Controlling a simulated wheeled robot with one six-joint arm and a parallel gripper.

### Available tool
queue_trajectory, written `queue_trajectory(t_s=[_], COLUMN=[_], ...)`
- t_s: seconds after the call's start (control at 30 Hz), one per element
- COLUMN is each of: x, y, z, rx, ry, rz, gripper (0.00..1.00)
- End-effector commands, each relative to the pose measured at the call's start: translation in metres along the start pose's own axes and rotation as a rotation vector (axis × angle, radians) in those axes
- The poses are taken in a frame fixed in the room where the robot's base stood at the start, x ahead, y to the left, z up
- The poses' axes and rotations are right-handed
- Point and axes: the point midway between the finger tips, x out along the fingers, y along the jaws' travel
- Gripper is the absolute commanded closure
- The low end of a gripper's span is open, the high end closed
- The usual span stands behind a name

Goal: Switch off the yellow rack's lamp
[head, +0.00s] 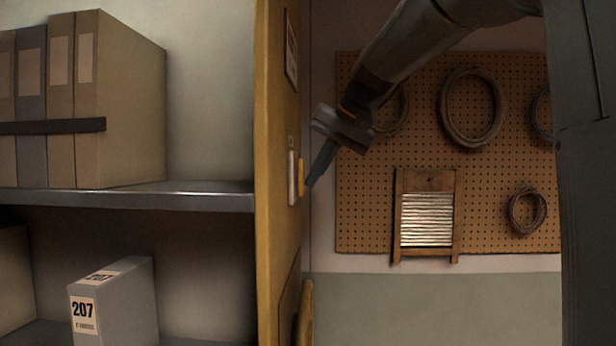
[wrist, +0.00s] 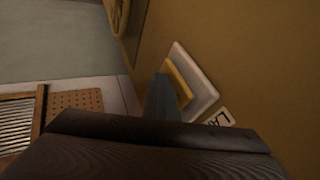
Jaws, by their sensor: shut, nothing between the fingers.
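The yellow rack (head: 277,95) stands left of centre in the head view, its end panel facing right. A pale switch plate with a yellow rocker (head: 301,178) is on that panel. In the wrist view the white plate (wrist: 208,96) and its yellow rocker (wrist: 180,75) show beside my fingertips, with a partly hidden label (wrist: 218,118) by the plate. My gripper (head: 311,184) is shut and empty, its tip right at the rocker's right side. I cannot tell whether it touches. The fingers hide part of the rocker in the wrist view. The lamp itself is not clearly seen.
Rack shelves hold binders (head: 120,100) and a grey box marked 207 (head: 125,305). A yellow handle (head: 305,312) juts from the panel below the switch. A pegboard (head: 480,230) with coiled ropes and a washboard (head: 428,218) hangs on the wall behind.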

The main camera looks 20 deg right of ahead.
Motion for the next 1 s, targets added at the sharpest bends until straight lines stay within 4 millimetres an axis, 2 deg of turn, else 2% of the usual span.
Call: queue_trajectory(t_s=[0.03, 0.7, 1.0], x=[0.0, -0.015, -0.015], y=[0.006, -0.004, -0.004], z=[-0.002, -0.008, -0.008], rx=[0.014, 0.01, 0.009], ry=[0.008, 0.008, 0.007], rz=[-0.008, -0.006, -0.007], gripper=[1.0, 1.0, 1.0])
